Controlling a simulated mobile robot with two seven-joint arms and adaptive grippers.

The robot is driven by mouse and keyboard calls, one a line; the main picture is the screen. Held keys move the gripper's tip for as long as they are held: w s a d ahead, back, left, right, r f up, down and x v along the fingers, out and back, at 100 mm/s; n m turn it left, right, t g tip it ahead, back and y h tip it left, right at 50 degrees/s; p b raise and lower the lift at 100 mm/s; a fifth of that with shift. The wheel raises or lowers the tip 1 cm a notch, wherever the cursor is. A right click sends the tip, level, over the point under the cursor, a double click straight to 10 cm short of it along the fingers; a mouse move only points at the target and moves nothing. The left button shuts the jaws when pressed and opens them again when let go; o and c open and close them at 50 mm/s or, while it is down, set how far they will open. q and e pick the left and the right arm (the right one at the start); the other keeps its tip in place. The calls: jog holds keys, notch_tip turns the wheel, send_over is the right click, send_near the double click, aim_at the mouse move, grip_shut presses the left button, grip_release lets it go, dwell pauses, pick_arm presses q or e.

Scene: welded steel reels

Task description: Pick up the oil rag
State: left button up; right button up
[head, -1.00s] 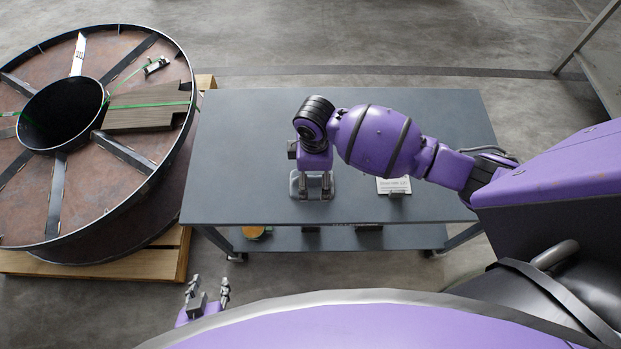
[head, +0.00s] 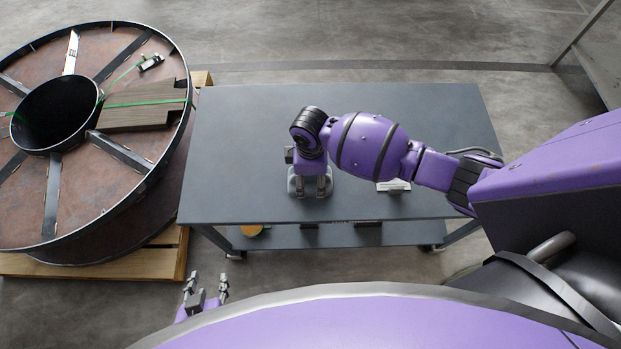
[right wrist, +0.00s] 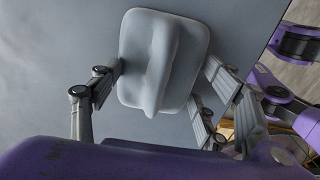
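The oil rag appears to be the pale grey folded cloth with a raised ridge along its middle (right wrist: 163,60), lying on the grey table. It shows in the head view (head: 295,186) under my right gripper. My right gripper (head: 312,190) points down over it. In the right wrist view its fingers (right wrist: 164,68) are spread on either side of the rag, with the ridge between them and not pinched. Whether the fingertips touch the rag's edges I cannot tell. My left gripper (head: 207,285) is open and empty, low in front of the table.
The grey table (head: 240,130) is mostly clear. A yellow-orange item (head: 251,230) and dark objects sit on the lower shelf. A large steel reel (head: 90,185) on a wooden pallet (head: 150,263) stands at left.

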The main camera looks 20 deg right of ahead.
jog(key=shift+s+f, duration=0.1)
jog(key=shift+s, duration=0.05)
jog(key=c, duration=0.5)
jog(key=shift+s+f, duration=0.1)
jog(key=shift+c, duration=0.3)
